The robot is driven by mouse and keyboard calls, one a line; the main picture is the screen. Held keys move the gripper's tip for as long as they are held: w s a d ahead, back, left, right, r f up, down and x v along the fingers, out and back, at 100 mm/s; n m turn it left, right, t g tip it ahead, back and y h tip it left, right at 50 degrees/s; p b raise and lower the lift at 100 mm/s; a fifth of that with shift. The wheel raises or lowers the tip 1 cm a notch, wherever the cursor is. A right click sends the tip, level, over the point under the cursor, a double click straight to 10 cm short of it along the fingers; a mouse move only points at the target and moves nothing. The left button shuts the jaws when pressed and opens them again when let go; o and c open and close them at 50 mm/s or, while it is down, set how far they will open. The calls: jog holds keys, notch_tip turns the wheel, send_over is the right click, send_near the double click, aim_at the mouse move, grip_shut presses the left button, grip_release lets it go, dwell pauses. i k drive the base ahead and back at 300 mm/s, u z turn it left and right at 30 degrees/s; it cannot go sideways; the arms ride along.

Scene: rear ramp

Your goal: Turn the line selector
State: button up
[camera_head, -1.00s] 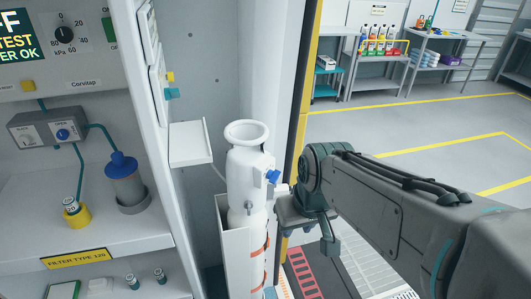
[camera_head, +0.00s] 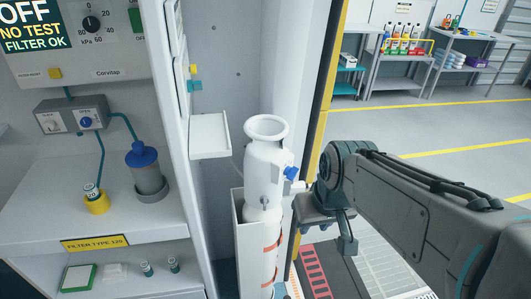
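The line selector appears to be the grey box (camera_head: 70,116) on the cabinet's back panel at the left, though no readable label names it. It carries a pale knob (camera_head: 51,125) on its left and a blue knob (camera_head: 86,122) on its right. The small lettering above the knobs is hard to read. Teal tubes run from the box. My gripper (camera_head: 325,222) points down right of the white canister, far to the right of the box. Nothing is seen held in it, and its finger opening is not clear from this angle.
A white canister (camera_head: 264,172) with a blue valve stands in a holder between my gripper and the cabinet. A blue-capped grey filter (camera_head: 149,172) and a small vial in a yellow base (camera_head: 95,198) stand on the cabinet shelf. A white ledge (camera_head: 209,136) juts out beside the canister.

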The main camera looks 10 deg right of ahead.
aim_at(192, 85)
jog(key=u, duration=2.55)
jog(key=k, duration=1.35)
jog(key=z, duration=1.55)
